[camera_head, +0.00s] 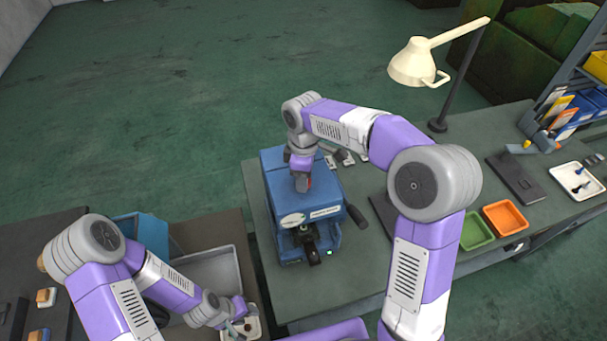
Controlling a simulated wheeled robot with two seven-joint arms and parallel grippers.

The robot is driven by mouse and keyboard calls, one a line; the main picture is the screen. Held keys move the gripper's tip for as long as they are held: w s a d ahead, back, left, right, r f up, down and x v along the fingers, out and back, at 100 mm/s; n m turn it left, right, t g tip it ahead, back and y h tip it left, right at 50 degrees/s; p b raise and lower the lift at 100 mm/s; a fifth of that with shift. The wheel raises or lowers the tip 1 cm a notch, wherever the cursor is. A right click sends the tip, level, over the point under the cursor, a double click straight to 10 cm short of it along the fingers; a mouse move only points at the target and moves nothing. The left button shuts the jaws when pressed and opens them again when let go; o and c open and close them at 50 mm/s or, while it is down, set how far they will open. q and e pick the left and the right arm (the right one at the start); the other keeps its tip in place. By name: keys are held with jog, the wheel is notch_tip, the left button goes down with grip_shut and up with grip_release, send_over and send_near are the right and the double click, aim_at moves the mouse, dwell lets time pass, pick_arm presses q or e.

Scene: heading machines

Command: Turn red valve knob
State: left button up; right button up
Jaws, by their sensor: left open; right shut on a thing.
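The blue heading machine (327,196) stands on the green-grey workbench. A small bit of the red valve knob (310,183) shows on top of the machine, beside my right gripper's fingers. My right gripper (302,184) points down onto the machine's top and is shut on the knob; its fingers and wrist hide most of the knob.
A cream desk lamp (412,65) stands on the bench behind my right arm. A green bin (477,231) and an orange bin (505,217) sit right of that arm. A grey tray (213,268) lies left of the machine. The bench front, right of the machine, is mostly clear.

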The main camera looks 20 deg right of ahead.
dwell(0.4)
jog(key=o, duration=1.1)
jog(key=shift+c, duration=0.2)
jog(key=shift+r, duration=0.1)
notch_tip(320, 180, up, 8)
jog(key=shift+w+f, duration=0.1)
jog(key=shift+f, duration=0.15)
jog(key=shift+f, duration=0.1)
